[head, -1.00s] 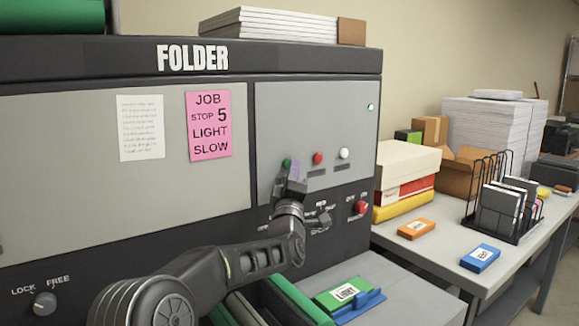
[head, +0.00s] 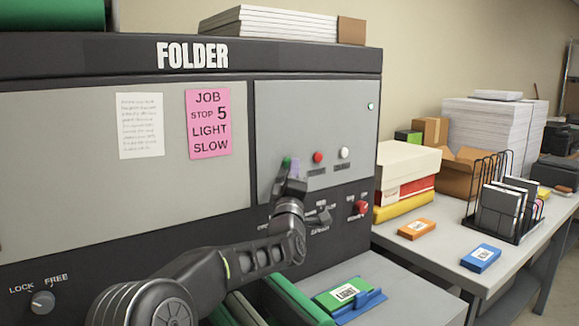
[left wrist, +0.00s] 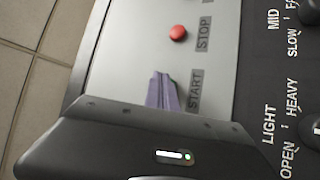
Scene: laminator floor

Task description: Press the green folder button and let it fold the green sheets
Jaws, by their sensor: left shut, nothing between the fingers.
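The folder (head: 120,190) is a big grey and dark machine marked FOLDER. Its green button (head: 286,162) shows at the left of a row with a red button (head: 318,157) and a white button (head: 344,153). My left gripper (head: 294,168) is shut and empty, its purple fingertips at the green button; I cannot tell whether they touch it. In the left wrist view the fingertips (left wrist: 161,88) lie beside the START label (left wrist: 195,90), and the green button is hidden. A green packet labelled LIGHT (head: 340,292) lies at the machine's front. My right gripper is not in view.
A pink card (head: 209,124) on the folder reads JOB, STOP 5, LIGHT, SLOW. A red knob (head: 361,208) and a LOCK/FREE knob (head: 43,302) stick out of the panel. The side table (head: 440,255) holds boxes, an orange packet (head: 416,229) and a blue packet (head: 480,258).

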